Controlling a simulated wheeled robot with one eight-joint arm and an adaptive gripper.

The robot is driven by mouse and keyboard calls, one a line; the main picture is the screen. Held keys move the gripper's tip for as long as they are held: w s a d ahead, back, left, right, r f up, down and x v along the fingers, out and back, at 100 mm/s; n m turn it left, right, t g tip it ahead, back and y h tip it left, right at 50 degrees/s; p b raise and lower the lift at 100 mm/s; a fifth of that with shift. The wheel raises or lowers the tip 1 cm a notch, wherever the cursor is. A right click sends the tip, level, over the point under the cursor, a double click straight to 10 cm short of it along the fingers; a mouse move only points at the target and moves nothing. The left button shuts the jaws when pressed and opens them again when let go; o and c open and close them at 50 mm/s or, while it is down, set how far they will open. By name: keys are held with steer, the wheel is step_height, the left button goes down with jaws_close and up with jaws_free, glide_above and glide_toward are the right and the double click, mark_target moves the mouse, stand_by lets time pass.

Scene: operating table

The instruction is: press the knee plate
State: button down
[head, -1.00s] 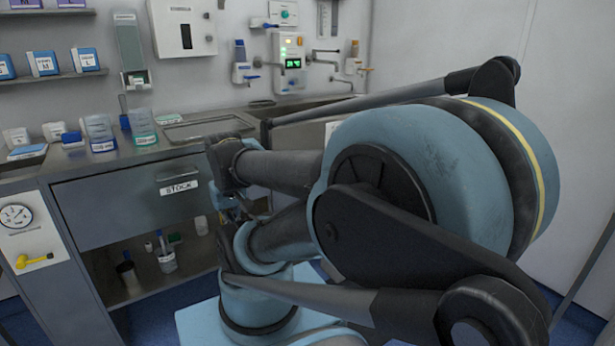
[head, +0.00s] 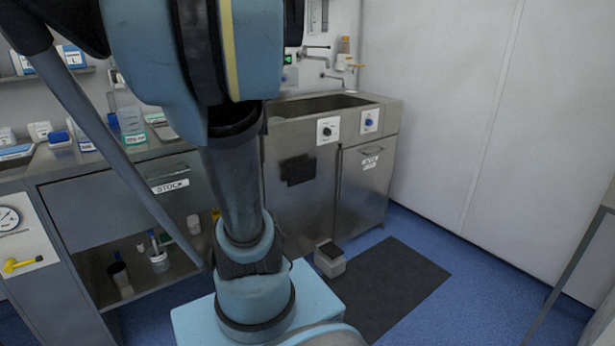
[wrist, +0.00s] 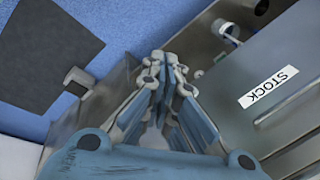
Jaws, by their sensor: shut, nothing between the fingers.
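The knee plate (head: 298,170) is a small black plate on the front of the steel sink cabinet (head: 354,164), just right of my arm in the head view. I cannot make it out in the wrist view. My gripper (wrist: 166,62) is shut and empty in the wrist view, pointing down past the cabinet fronts toward the floor. In the head view my gripper is hidden by my arm, so its distance from the plate cannot be told.
A foot pedal (head: 330,259) stands on the floor before the sink, beside a dark mat (head: 395,285); the pedal also shows in the wrist view (wrist: 78,80). The STOCK drawer (head: 105,207) and an open shelf with containers are left of the sink.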

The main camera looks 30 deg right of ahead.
steer(key=w+d+m+t, duration=0.1)
steer(key=w+d+m, duration=0.55)
steer(key=d, duration=0.35)
steer(key=w+d+m+t, duration=0.2)
steer(key=w+d+m, duration=0.3)
steer(key=d+m, duration=0.3)
steer(key=d+f+m+t, duration=0.1)
steer(key=d+f+m, duration=0.1)
steer(key=d, duration=0.6)
steer(key=s+d+f+m+t, duration=0.1)
steer(key=d+f+m, duration=0.1)
steer(key=d+m, duration=0.3)
steer(key=s+d+f+m+t, duration=0.1)
steer(key=d+m, duration=0.3)
steer(key=d, duration=0.7)
steer(key=shift+f+h, duration=0.3)
steer(key=shift+f, duration=0.5)
glide_toward(303, 178)
step_height(303, 178, down, 3)
steer(key=s, duration=0.1)
steer(key=shift+w+a, duration=0.15)
steer(key=shift+w, duration=2)
